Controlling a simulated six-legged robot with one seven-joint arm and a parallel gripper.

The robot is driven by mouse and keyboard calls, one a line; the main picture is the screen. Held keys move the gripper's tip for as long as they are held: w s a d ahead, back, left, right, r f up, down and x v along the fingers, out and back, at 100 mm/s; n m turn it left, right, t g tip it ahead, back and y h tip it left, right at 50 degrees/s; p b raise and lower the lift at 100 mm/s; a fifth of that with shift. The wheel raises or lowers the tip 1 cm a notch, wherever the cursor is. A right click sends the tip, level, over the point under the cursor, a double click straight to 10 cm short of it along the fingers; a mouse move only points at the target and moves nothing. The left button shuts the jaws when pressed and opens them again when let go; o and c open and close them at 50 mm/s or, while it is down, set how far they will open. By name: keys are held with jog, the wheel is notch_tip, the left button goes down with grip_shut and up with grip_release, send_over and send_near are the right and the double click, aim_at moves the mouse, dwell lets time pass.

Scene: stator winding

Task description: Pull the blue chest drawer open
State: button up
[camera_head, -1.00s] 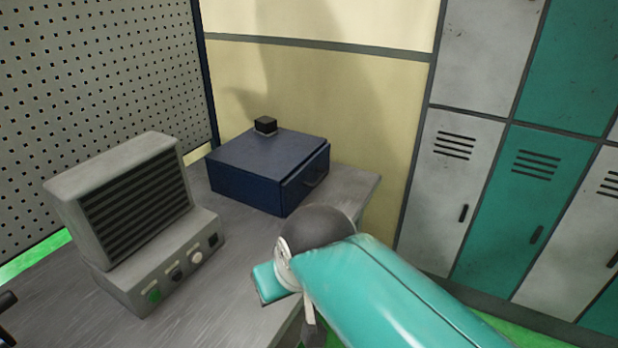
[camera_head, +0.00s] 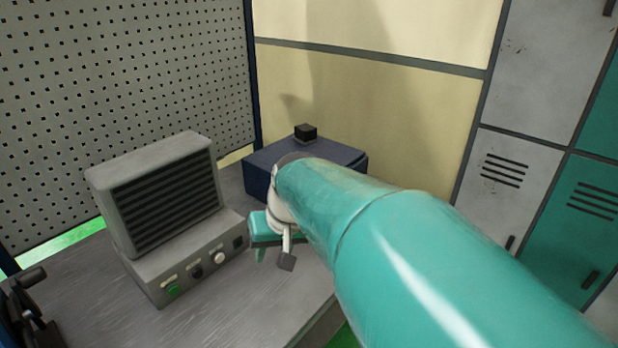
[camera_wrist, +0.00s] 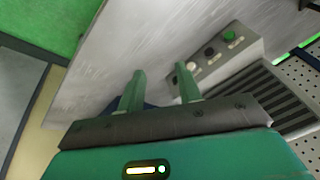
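The dark blue chest (camera_head: 325,150) stands at the back of the grey workbench, against the yellow wall. Its drawer front and handle are hidden behind my teal arm in the head view. A small patch of dark blue (camera_wrist: 150,105) shows low behind the finger bases in the wrist view, probably part of the chest. My gripper (camera_wrist: 159,68) has its two green fingers apart with nothing held between them. In the head view my gripper (camera_head: 268,235) is partly visible in front of the chest, above the bench; contact cannot be told.
A small black block (camera_head: 305,132) sits on top of the chest. A grey louvred unit (camera_head: 165,210) with buttons stands left on the bench (camera_head: 240,300). Perforated panel (camera_head: 120,80) behind it; lockers (camera_head: 510,175) at right. Bare bench lies between unit and arm.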

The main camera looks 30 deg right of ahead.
jog(key=w+d+f+m+t+y, duration=0.2)
jog(key=w+d+f+m+y, duration=0.15)
jog(key=w+d, duration=0.5)
jog(key=w+d+f+m+t+y, duration=0.15)
jog(key=w+d+f, duration=0.35)
jog(key=d, duration=0.6)
jog(key=s+d+f+m+t+h, duration=0.1)
jog(key=d+f+m+t, duration=0.2)
jog(key=d, duration=0.9)
jog(key=s+d+f+m+t, duration=0.1)
jog(key=d+m+t, duration=0.25)
jog(key=d, duration=0.85)
jog(key=shift+t, duration=0.4)
jog(key=x, duration=1.3)
jog(key=shift+w+r, duration=0.1)
jog(key=shift+w, duration=0.05)
grip_shut()
